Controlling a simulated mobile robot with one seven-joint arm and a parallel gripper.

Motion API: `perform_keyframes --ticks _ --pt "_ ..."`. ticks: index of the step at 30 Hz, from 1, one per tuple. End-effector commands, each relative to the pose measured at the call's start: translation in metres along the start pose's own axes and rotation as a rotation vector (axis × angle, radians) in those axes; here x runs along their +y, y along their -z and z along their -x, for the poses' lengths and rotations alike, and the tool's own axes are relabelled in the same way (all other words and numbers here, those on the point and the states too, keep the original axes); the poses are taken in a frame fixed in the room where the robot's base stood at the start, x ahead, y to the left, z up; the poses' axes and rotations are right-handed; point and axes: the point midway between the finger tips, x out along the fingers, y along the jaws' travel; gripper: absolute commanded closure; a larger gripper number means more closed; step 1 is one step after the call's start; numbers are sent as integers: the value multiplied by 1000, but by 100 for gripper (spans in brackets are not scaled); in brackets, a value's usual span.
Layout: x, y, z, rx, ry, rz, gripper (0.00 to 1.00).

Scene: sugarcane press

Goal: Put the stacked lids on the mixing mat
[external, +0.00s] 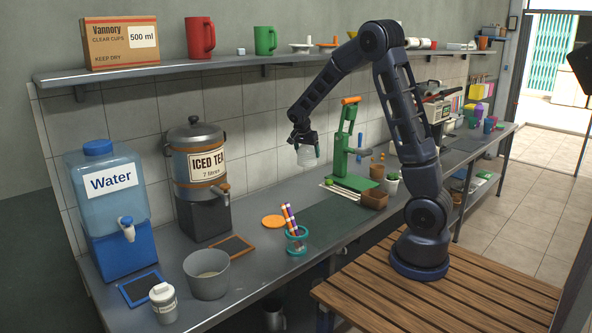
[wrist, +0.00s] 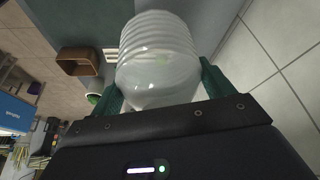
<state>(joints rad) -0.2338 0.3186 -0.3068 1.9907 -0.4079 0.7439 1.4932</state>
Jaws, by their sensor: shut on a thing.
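My gripper (external: 305,146) is shut on the stacked lids (external: 307,158), a clear ribbed stack. It holds them in the air above the counter, left of the green press. In the wrist view the stack (wrist: 160,55) sits between the two dark green fingers (wrist: 162,92). A dark green mat (external: 328,219), which looks like the mixing mat, lies flat on the counter below and to the right of the lids. Its visible surface is bare, and the lids are apart from it.
A green press (external: 345,150) with an orange handle stands behind the mat, with white sticks (external: 343,191) before it. A cup of markers (external: 296,241) and an orange disc (external: 273,221) are at the mat's left. A brown box (external: 374,199) is at its right.

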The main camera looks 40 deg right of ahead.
Motion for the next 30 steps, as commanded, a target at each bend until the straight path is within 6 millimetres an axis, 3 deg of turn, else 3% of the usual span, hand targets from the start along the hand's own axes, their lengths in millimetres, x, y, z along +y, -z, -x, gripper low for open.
perform_keyframes --ticks 12,20,23,30 --pt "92 -68 31 -1 -203 -487 42" --pt "123 -85 36 -1 -267 -642 42" --pt "125 -90 28 1 -273 -654 42" --pt "126 -109 -18 1 -276 -655 42"
